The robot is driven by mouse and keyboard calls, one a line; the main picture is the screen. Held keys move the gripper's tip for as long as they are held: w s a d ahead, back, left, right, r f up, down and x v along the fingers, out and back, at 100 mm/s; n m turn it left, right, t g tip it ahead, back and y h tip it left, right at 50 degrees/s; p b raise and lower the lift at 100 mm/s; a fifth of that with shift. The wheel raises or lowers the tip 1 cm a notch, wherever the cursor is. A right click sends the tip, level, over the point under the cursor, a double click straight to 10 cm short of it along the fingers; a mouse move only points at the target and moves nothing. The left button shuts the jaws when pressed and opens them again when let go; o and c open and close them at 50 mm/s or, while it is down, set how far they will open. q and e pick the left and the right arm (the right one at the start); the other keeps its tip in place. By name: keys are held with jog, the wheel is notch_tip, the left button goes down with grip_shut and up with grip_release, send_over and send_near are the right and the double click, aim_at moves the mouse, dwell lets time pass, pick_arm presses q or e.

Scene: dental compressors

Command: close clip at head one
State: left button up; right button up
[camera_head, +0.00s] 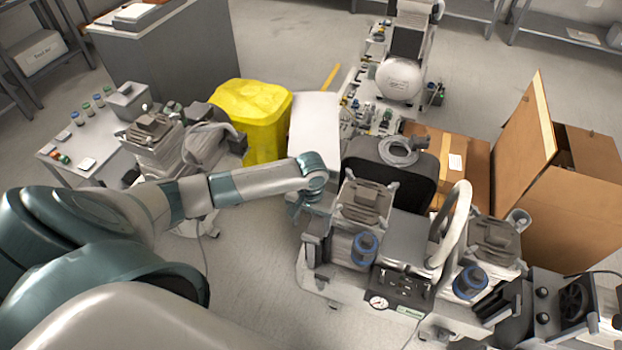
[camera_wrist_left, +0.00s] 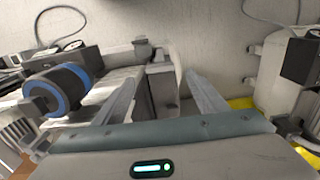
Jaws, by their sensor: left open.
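The compressor unit stands at the centre right of the head view, with a grey ribbed head (camera_head: 365,200) on its left and a similar head (camera_head: 495,242) on its right. I cannot tell from markings which is head one. My left gripper (camera_head: 308,205) is at the left side of the left head, pointing down. In the left wrist view its two fingers (camera_wrist_left: 165,88) are apart, and a small grey upright piece (camera_wrist_left: 162,76), possibly the clip, stands between or just beyond them. Contact is not clear. My right gripper is not in view.
Blue-ringed cylinders (camera_head: 365,248) sit below the heads; one shows in the left wrist view (camera_wrist_left: 57,92). A white hoop-like handle (camera_head: 450,222) rises between the heads. Floor is clear at front left.

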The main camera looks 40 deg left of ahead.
aim_at(311, 237)
pick_arm(q)
notch_tip(311, 237, down, 7)
jog(key=shift+r, duration=0.1)
dwell(0.4)
jog(key=c, duration=1.1)
